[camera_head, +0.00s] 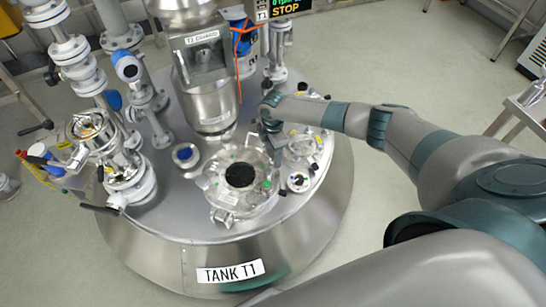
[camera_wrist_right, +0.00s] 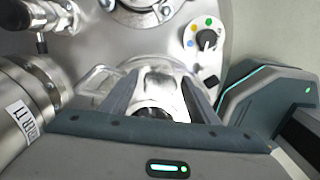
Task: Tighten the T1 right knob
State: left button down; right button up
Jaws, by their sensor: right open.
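Tank T1 (camera_head: 217,270) is a wide steel vessel with a round hatch (camera_head: 222,197) on its sloped top. My right gripper (camera_head: 269,125) is just beyond the hatch's upper right edge, reached by the arm coming from the right. In the right wrist view its two fingers (camera_wrist_right: 158,108) are open. They stand on either side of a shiny metal fitting with a dark round part (camera_wrist_right: 152,112), possibly the right knob; I cannot tell for sure or see whether the fingers touch it. The palm hides its lower part. My left gripper is not in view.
A steel column labelled T1 GUARD (camera_head: 208,98) stands behind the hatch. A valve and pipe cluster (camera_head: 125,165) is at the left. A dial (camera_head: 298,182) sits right of the hatch. The right wrist view shows a black selector knob (camera_wrist_right: 207,39) with coloured dots.

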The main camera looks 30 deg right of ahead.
jog(key=shift+f, duration=0.45)
